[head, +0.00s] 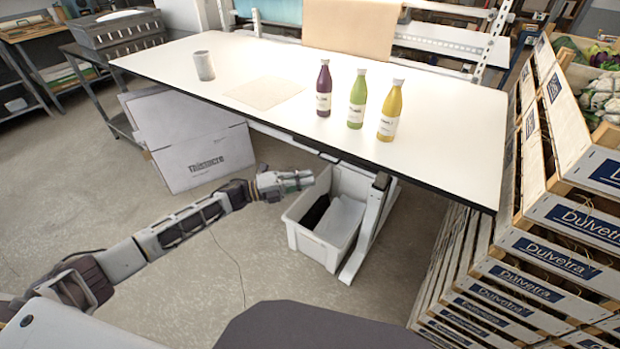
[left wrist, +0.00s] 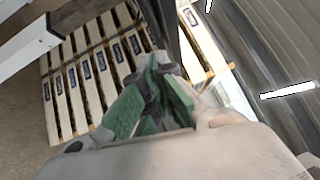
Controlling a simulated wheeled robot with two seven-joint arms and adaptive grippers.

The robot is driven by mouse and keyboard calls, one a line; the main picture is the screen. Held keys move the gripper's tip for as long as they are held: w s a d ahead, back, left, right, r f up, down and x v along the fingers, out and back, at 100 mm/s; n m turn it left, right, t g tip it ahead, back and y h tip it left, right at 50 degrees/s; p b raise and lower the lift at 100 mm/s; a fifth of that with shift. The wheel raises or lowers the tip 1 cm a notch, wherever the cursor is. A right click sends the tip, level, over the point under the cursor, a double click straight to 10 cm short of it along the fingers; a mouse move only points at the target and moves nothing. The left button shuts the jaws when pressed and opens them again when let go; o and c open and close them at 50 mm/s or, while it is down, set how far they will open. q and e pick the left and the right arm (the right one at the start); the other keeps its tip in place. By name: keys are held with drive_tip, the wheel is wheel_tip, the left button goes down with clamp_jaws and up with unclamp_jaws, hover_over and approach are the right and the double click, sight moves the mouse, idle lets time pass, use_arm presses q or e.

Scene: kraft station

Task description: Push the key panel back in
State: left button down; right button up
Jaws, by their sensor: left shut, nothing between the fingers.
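A small dark piece (head: 381,181) shows under the front edge of the white table, by the leg. I cannot tell whether it is the key panel, or how far it sticks out. My left gripper (head: 302,178) is below the table's front edge, above and left of the grey bin, apart from the dark piece in the picture. Its green-padded fingers (left wrist: 152,98) are shut and empty in the left wrist view. No key panel can be made out in that view. My right gripper is not in view.
The white table (head: 440,130) carries a cup (head: 204,66), a brown sheet (head: 264,92) and three bottles (head: 357,100). A grey bin (head: 306,237) and a carton (head: 205,158) are on the floor. Stacked crates (head: 540,250) stand at right. Floor at left is clear.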

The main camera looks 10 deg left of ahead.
use_arm(q)
drive_tip(key=r+v, duration=0.1)
drive_tip(key=v, duration=0.7)
drive_tip(key=shift+f+b, duration=0.3)
drive_tip(key=shift+f, duration=0.15)
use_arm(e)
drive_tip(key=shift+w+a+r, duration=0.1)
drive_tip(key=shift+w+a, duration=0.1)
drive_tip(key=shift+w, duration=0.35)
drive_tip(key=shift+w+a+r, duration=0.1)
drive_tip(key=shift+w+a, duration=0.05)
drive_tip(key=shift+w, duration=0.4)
